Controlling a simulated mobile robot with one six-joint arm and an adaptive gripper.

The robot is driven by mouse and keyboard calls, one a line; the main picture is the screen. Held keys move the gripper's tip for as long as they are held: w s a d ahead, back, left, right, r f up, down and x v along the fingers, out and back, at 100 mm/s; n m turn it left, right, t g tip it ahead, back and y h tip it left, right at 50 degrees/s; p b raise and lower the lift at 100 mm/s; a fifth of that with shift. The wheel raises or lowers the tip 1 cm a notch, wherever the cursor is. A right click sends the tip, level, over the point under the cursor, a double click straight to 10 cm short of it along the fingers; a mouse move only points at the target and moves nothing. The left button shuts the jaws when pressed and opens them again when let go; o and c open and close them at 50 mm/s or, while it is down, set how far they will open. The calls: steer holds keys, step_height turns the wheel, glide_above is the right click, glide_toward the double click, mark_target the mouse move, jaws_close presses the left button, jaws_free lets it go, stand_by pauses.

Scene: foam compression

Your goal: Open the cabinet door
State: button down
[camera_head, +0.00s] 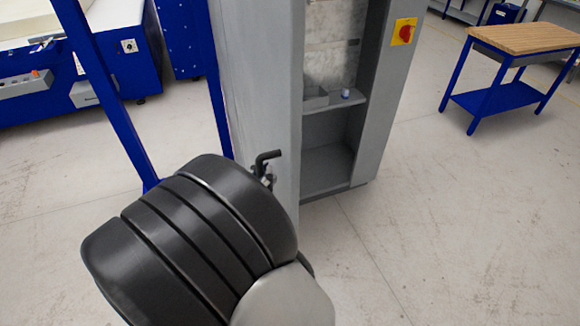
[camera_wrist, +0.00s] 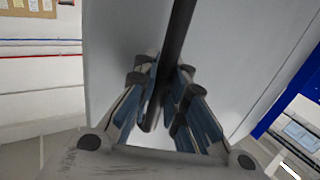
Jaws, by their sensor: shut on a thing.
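The grey cabinet (camera_head: 382,100) stands in the upper middle of the head view, and its inside with shelves is exposed. Its door (camera_head: 255,70) stands swung out on the left side, towards the camera. A dark handle (camera_head: 268,157) shows on the door just above my arm. In the wrist view the handle (camera_wrist: 181,35) is a dark bar that runs down between the fingers of my gripper (camera_wrist: 166,112). The fingers are closed around the bar, with the pale door (camera_wrist: 120,45) behind.
A small grey bin (camera_head: 315,98) and a small white item (camera_head: 345,93) sit on the cabinet shelf (camera_head: 330,107). A blue frame (camera_head: 108,90) stands left of the door. A wood-topped blue table (camera_head: 525,40) stands far right. The floor right of the cabinet is clear.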

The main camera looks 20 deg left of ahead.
steer(key=shift+s+a+f, duration=0.1)
steer(key=shift+s+a, duration=0.65)
steer(key=shift+a, duration=0.35)
steer(key=c, duration=1.9)
jaws_free()
steer(key=shift+s, duration=0.15)
steer(key=o, duration=0.3)
steer(key=v, duration=1.2)
